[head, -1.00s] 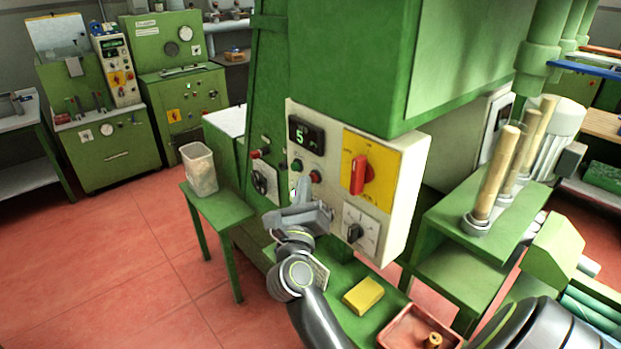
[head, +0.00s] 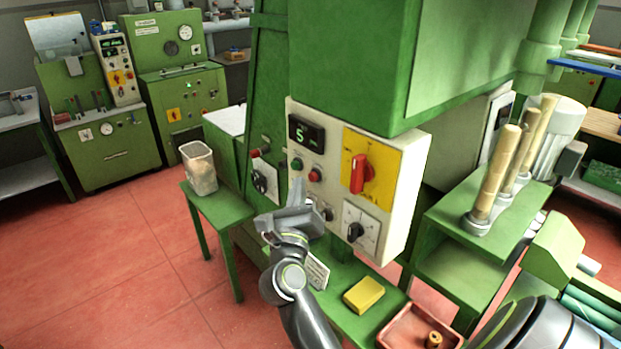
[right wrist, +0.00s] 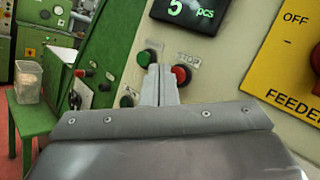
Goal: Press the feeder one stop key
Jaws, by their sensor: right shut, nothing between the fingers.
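The red stop key (head: 315,174) sits on the cream control panel (head: 385,235), below the display reading 5. In the right wrist view the red key (right wrist: 181,75) has a STOP label above it, and the display reads "5 pcs". A green key (right wrist: 147,58) is to its left. My right gripper (head: 297,184) is shut and empty in front of the panel. In the right wrist view its fingertips (right wrist: 162,68) appear between the two keys, overlapping the red key's left edge. I cannot tell whether they touch the panel. My left gripper is not in view.
Below are a yellow block (head: 363,295) and a reddish tray (head: 392,338) holding cork pieces. A clear bin (head: 199,168) stands on a green table at left. Green machinery overhangs the panel.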

